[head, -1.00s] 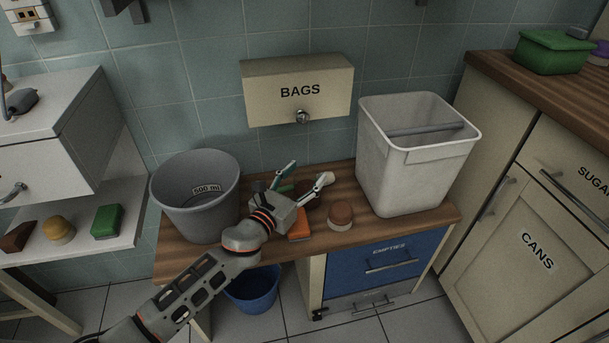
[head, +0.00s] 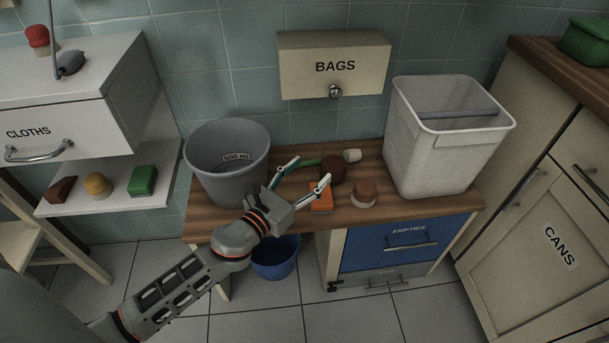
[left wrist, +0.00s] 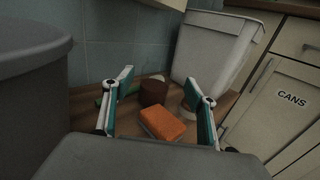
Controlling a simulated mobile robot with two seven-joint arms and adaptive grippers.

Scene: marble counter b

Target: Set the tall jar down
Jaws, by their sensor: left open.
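My right gripper is not in view.
A grey bucket (head: 226,165) stands left of the gripper, a white bin (head: 440,150) to the right. The BAGS box (head: 334,70) hangs above. The bench's front right edge is clear.

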